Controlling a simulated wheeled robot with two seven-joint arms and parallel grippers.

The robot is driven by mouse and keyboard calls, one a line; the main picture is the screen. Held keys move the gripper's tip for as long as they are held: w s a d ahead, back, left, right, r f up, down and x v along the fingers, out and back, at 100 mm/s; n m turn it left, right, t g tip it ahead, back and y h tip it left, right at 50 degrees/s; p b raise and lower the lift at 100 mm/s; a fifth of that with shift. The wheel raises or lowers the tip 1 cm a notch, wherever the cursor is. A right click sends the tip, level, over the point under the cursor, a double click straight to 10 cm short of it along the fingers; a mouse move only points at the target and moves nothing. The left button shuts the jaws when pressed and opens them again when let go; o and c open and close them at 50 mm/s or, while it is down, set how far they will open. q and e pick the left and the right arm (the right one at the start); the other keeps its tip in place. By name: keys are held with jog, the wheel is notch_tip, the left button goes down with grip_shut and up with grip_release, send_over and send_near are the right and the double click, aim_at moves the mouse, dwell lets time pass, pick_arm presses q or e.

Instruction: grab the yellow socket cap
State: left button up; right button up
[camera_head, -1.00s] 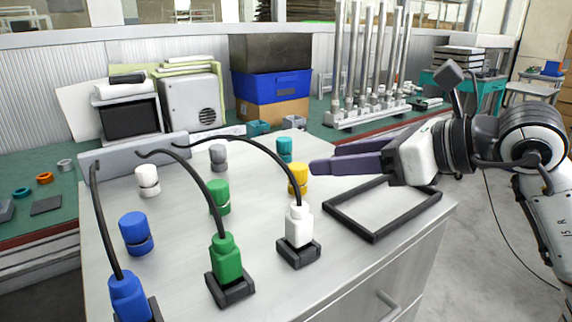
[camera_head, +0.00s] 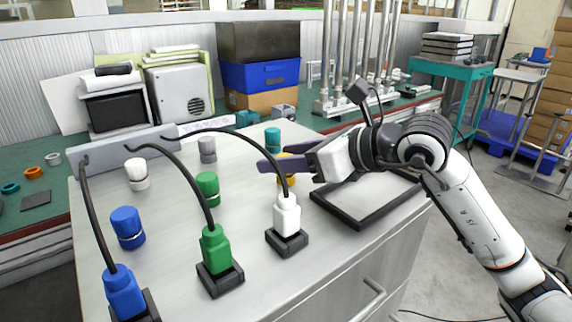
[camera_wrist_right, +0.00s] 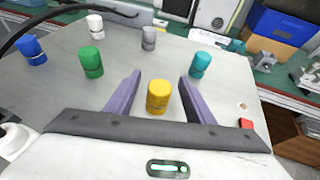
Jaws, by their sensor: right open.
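The yellow socket cap (camera_wrist_right: 158,96) stands upright on the grey table between the two purple fingers of my right gripper (camera_wrist_right: 160,90) in the right wrist view. The fingers are open, one on each side, with a visible gap to the cap. In the head view my right gripper (camera_head: 270,165) reaches in from the right, and the yellow cap (camera_head: 287,180) is mostly hidden behind the fingers and the black cable. My left gripper is not in view.
Caps in teal (camera_head: 272,137), grey (camera_head: 207,150), green (camera_head: 207,186), white (camera_head: 136,173) and blue (camera_head: 127,228) stand nearby. White (camera_head: 287,222), green (camera_head: 216,255) and blue (camera_head: 124,292) plugs with black cables sit in front. A black frame (camera_head: 368,220) lies at right.

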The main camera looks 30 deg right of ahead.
jog(key=c, duration=1.1)
jog(key=shift+c, duration=0.2)
